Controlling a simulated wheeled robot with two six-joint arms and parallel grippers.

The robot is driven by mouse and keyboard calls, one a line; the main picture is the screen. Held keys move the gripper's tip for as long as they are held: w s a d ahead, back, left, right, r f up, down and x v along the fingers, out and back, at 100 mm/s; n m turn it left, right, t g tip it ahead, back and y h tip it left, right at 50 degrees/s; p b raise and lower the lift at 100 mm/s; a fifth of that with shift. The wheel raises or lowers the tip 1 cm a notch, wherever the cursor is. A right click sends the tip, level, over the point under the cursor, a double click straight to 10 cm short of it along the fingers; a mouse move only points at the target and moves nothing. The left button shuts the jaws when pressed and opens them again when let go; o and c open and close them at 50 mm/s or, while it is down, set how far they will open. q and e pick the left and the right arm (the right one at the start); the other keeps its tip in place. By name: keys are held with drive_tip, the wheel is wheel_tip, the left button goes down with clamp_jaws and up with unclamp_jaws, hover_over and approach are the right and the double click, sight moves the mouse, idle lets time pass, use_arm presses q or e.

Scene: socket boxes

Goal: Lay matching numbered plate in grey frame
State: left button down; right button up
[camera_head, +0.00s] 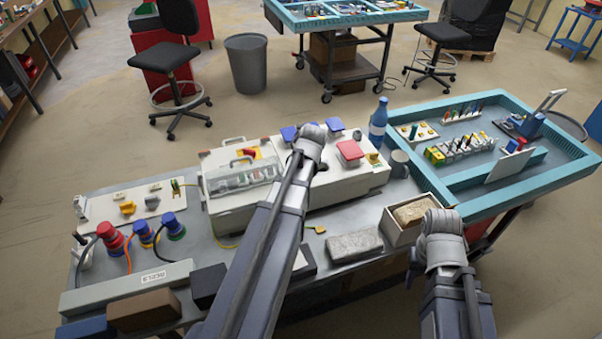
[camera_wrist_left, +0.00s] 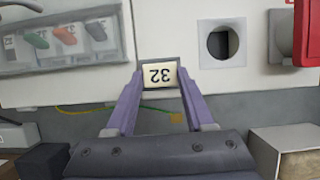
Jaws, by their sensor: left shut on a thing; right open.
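A pale plate with the number 32 (camera_wrist_left: 160,77) shows upside down in the left wrist view. A grey frame (camera_wrist_left: 146,62) borders it against the white box front. My left gripper (camera_wrist_left: 160,84) is shut on the plate, one purple finger at each side. I cannot tell whether the plate is seated in the frame or just in front of it. In the head view my left wrist (camera_head: 309,143) is over the white box (camera_head: 345,185), and the plate is hidden there. My right gripper (camera_head: 444,238) is open near the box with a tan block; its fingers are mostly hidden.
A round hole (camera_wrist_left: 222,43) and a red socket cover (camera_wrist_left: 307,32) are right of the plate. A clear-covered switch panel (camera_wrist_left: 65,38) is left. A grey block (camera_head: 354,245) and open box (camera_head: 398,227) stand in front. A blue bottle (camera_head: 378,120) stands behind.

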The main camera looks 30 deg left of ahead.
use_arm(q)
drive_tip(key=shift+f+b, duration=0.3)
drive_tip(key=shift+f, duration=0.15)
drive_tip(key=shift+f, duration=0.1)
drive_tip(key=shift+f, duration=0.15)
drive_tip(key=shift+c, duration=1)
unclamp_jaws()
drive_tip(key=w+a+r+p+v, duration=0.1)
drive_tip(key=a+p+v, duration=0.1)
drive_tip(key=p+v, duration=1.1)
drive_tip(key=shift+w+d+r+p, duration=0.25)
drive_tip(key=shift+r+p, duration=0.15)
drive_tip(key=shift+r, duration=0.3)
